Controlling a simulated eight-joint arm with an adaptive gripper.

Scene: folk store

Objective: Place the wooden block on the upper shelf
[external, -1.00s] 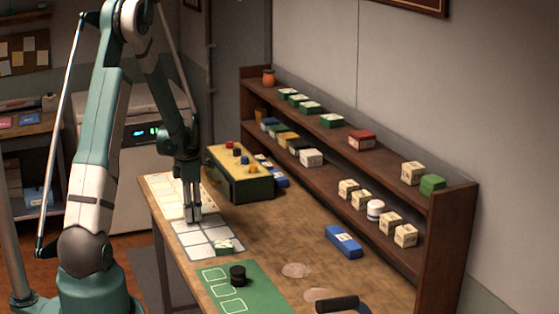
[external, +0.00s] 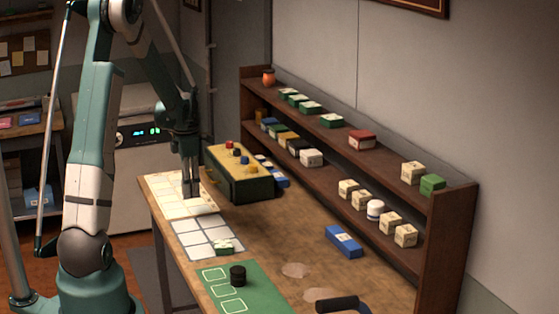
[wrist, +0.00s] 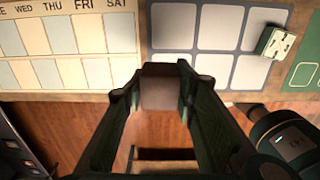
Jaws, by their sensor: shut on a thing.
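My gripper (external: 191,191) is over the pale calendar sheet at the left end of the workbench. In the wrist view its jaws (wrist: 160,88) are shut on a brown wooden block (wrist: 162,90), which sits between the fingertips. In the external view the block is too small and dark to make out clearly. The upper shelf (external: 388,156) is the top board of the brown rack at the bench's back, well to the right of my gripper. It carries an orange pot, several green-and-white boxes, a red box, a light cube and a green block.
The lower shelf holds several light cubes and a white jar (external: 375,210). A yellow-topped green box (external: 239,172) stands on the bench between my gripper and the rack. A blue box (external: 343,241) lies on the bench. The upper shelf has bare room between the red box (external: 361,140) and the light cube (external: 413,173).

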